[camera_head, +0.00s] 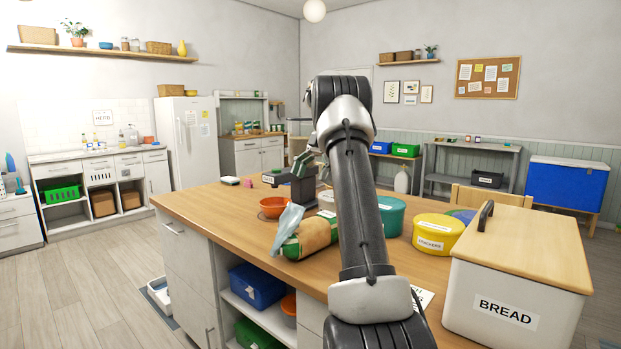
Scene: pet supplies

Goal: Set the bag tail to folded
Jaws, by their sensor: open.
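A green and brown bag (312,236) lies on the wooden worktop, left of my arm. Its pale blue tail (287,226) sticks out at the bag's left end, standing up and slanting rather than lying flat against the bag. My gripper (300,162) shows small beyond the bag, above a dark device on the worktop. It is open and apart from the bag. My arm hides part of it and part of the worktop behind.
An orange bowl (273,207) stands just behind the bag. A teal tub (391,216), a yellow crackers tin (437,234) and a large bread box (515,285) stand right of my arm. The dark device (303,190) stands farther back. The worktop's left part is mostly clear.

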